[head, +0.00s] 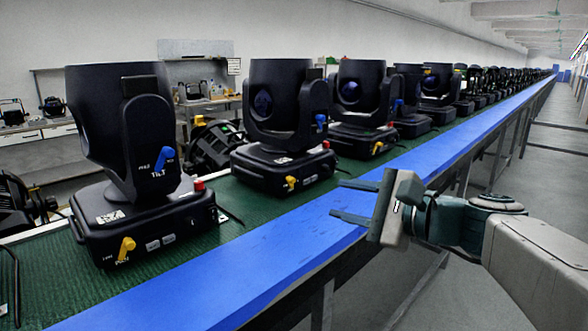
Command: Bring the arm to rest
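My gripper (337,199) is at the centre right, with its two fingers pointing left and spread apart. Nothing is between them. It appears over or beside the blue edge strip (240,272) of the long bench; its height above the strip is unclear. My arm reaches in from the lower right. The nearest black stage light (92,110) stands upright on the green bench top (50,275) to the left. It has a blue tilt lever (163,158), a yellow pan lever (126,247) and a red knob (199,184).
A second light (264,130), a third light (347,105) and several more stand in a row running back right. A work table (210,103) stands behind them. The grey floor (455,292) right of the bench looks clear around my arm. Bench legs (322,302) stand below the strip.

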